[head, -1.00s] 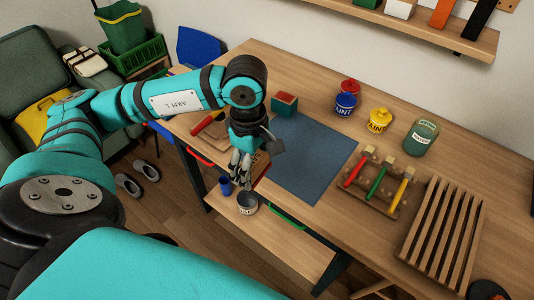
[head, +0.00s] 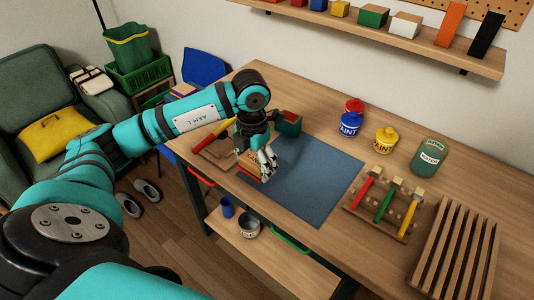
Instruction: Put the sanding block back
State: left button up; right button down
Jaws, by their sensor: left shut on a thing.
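My left gripper (head: 266,160) is over the left part of the blue-grey mat (head: 318,190), fingers pointing down. It is shut on a tan block with a reddish lower edge, which looks like the sanding block (head: 249,167). The fingers and wrist partly hide this block, and I cannot tell whether it touches the table. A green block with a red top (head: 289,124) sits behind the gripper near the mat's far left corner. My right gripper is not in view.
A red-handled tool (head: 212,134) lies left of my gripper. Paint pots (head: 350,124), a green jar (head: 430,156), a tool rack (head: 383,208) and a slatted wooden rack (head: 455,250) stand to the right. A wall shelf (head: 420,40) holds coloured blocks. Most of the mat is clear.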

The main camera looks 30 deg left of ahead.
pick_arm(q)
jog(key=w, duration=0.4)
jog(key=w+p, duration=0.1)
jog(key=shift+w+a+f, duration=0.15)
jog(key=shift+w+a, duration=0.1)
jog(key=shift+w, duration=0.15)
jog(key=shift+w+f, duration=0.2)
jog(key=shift+w, duration=0.25)
notch_tip(320, 180, down, 3)
jog(key=shift+s+r+p, duration=0.1)
jog(key=shift+p, duration=0.5)
jog(key=shift+f, duration=0.3)
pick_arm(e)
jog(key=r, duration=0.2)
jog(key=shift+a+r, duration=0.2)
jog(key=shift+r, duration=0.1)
pick_arm(q)
jog(key=shift+f, duration=0.1)
jog(key=o, duration=1.1)
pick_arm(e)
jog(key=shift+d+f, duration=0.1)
